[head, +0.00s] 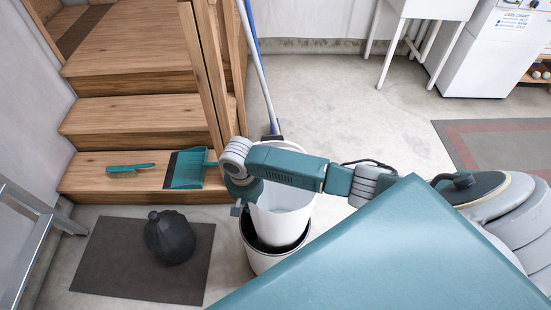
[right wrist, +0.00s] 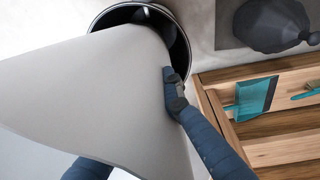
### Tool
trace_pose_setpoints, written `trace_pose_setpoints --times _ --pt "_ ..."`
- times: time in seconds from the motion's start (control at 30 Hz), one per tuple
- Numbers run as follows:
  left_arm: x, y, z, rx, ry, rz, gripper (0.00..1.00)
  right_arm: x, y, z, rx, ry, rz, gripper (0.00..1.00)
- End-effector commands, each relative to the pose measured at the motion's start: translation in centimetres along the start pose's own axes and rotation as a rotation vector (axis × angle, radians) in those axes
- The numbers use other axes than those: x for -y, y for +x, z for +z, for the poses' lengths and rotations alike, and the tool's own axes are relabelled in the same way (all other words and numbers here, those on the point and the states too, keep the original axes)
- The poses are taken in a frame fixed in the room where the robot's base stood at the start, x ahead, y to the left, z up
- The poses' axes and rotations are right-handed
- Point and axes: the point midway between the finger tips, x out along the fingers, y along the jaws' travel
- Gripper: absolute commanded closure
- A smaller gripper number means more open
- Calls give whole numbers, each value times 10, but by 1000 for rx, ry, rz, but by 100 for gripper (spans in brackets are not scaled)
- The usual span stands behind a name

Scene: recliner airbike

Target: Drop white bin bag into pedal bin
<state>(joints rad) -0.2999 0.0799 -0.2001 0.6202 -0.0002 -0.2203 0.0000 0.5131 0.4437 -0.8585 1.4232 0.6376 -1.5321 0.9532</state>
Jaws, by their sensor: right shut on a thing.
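The white bin bag (head: 283,222) is a pale, open-topped, tapering tube, held roughly upright over the pedal bin. The pedal bin (head: 268,262) is white with a dark rim and dark inside. The bag's lower end overlaps the bin's mouth; I cannot tell how deep it sits. My right gripper (head: 241,207) is shut on the bag's left side. In the right wrist view the bag (right wrist: 90,95) fills much of the picture, one finger (right wrist: 177,97) lies against its side, and the bin's dark rim (right wrist: 182,50) shows beyond. My left gripper is not in view.
A dark tied bag (head: 170,238) sits on a grey mat (head: 125,275) left of the bin. Wooden steps (head: 135,115) with a teal dustpan (head: 187,170) and brush (head: 130,169) stand behind. A blue-handled pole (head: 256,65) rises behind the bin.

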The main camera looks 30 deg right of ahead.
Motion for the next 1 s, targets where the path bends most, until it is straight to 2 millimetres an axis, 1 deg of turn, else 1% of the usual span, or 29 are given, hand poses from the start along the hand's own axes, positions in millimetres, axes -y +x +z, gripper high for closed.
trace_pose_setpoints --times 0.03,0.33,0.37,0.4,0.43,0.47,0.77,0.87,0.97,1.0 --pt "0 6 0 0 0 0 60 0 5 0 -1 0 0 100" --pt "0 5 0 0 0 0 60 0 4 0 -1 0 0 100" --pt "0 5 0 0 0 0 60 0 4 0 -1 -1 0 89" --pt "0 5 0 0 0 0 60 0 4 0 -1 0 0 81" --pt "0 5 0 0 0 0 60 0 4 0 -1 0 0 75" --pt "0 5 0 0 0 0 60 0 4 0 -1 0 0 73" --pt "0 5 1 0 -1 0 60 0 3 0 -1 -1 0 73" --pt "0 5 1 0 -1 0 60 1 -5 -1 -2 -1 -2 73" --pt "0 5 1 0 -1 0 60 1 -21 -1 -3 -2 -3 73" --pt "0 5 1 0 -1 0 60 1 -30 -1 -4 -2 -3 73"
